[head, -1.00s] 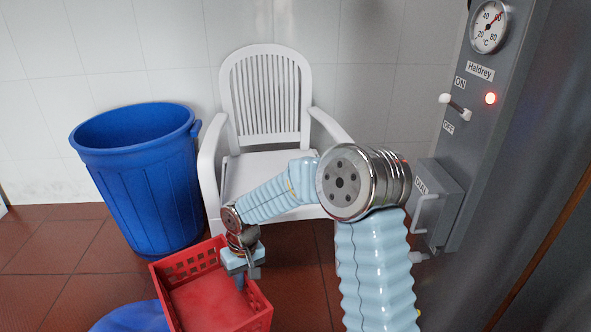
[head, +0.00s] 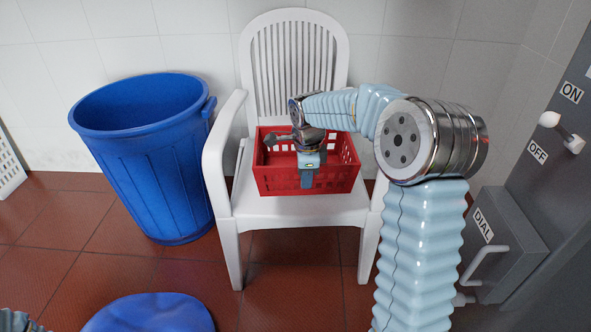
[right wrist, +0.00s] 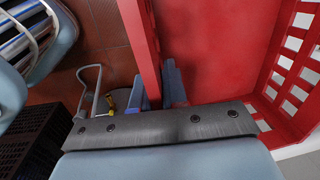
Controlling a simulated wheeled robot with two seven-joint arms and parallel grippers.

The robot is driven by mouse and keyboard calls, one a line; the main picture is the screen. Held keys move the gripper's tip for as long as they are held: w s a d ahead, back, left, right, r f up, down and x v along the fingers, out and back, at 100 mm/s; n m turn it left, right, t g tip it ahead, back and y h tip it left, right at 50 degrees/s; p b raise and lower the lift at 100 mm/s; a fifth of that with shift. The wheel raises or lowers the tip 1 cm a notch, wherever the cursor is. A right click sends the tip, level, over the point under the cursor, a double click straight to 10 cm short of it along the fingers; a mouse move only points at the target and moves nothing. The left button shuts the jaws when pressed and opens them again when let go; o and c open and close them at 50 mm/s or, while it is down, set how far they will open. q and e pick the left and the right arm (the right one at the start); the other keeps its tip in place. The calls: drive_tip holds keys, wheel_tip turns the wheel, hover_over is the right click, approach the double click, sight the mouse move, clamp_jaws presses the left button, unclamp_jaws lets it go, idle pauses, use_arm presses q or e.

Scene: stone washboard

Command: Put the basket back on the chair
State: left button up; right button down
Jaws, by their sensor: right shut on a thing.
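The red basket (head: 275,182) is upright over the seat of the white plastic chair (head: 255,207), between its armrests. I cannot tell whether it rests on the seat or hangs just above it. My right gripper (head: 308,172) reaches down and is shut on the near wall of the basket. In the right wrist view, the fingers (right wrist: 160,88) stand on either side of the red basket wall (right wrist: 140,35), and the basket's floor shows beside them. My left gripper is not seen; only a bit of my left arm seems to show at the bottom left corner.
A large blue bin (head: 150,160) stands left of the chair. A round blue thing (head: 150,315) is on the tiled floor in front. A grey machine with a dial box (head: 505,235) and lever is at the right. A dark crate (right wrist: 30,140) shows in the right wrist view.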

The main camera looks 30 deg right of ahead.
drive_tip(key=w+d+f, duration=0.1)
drive_tip(key=w, duration=0.1)
drive_tip(key=w+d+f, duration=0.1)
drive_tip(key=w, duration=0.1)
drive_tip(key=w+d+f+p, duration=0.1)
drive_tip(key=w, duration=0.1)
drive_tip(key=shift+w, duration=0.15)
drive_tip(key=w+d+f, duration=0.1)
drive_tip(key=f, duration=0.2)
drive_tip(key=w+f, duration=0.2)
drive_tip(key=f, duration=0.1)
drive_tip(key=w+d+f+p, duration=0.1)
drive_tip(key=w+f, duration=0.1)
drive_tip(key=f, duration=0.1)
drive_tip(key=shift+w+d+f, duration=0.25)
drive_tip(key=shift+d+f, duration=0.05)
drive_tip(key=shift+f, duration=0.05)
drive_tip(key=shift+f, duration=0.2)
drive_tip(key=c, duration=1.2)
unclamp_jaws()
drive_tip(key=shift+o, duration=0.2)
drive_tip(key=shift+r, duration=0.1)
